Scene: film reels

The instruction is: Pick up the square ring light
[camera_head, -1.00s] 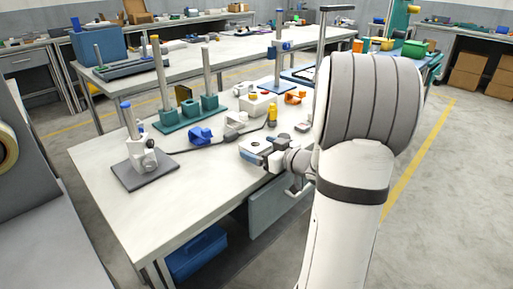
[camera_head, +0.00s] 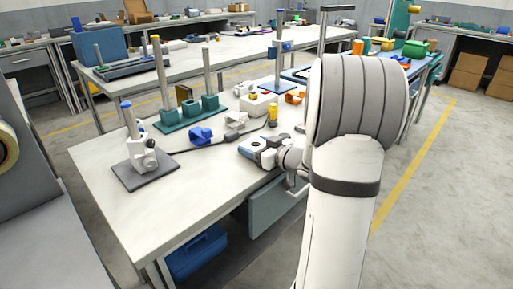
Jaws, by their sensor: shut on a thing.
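The square ring light (camera_head: 255,144) is a small pale, block-like square with a dark round opening in its top. It is at the right edge of the white workbench (camera_head: 135,205). My gripper (camera_head: 267,153) reaches it from the right and is shut on it. The fingers are small and partly merge with the light, so their exact contact is hard to see. I cannot tell whether the light touches the bench top.
A microscope-like stand (camera_head: 143,157) on a dark base is at the left of the bench. Blue clamp-like part (camera_head: 200,135), yellow bottle (camera_head: 272,116) and teal post bases (camera_head: 182,117) lie beyond the light. The front of the bench top is clear.

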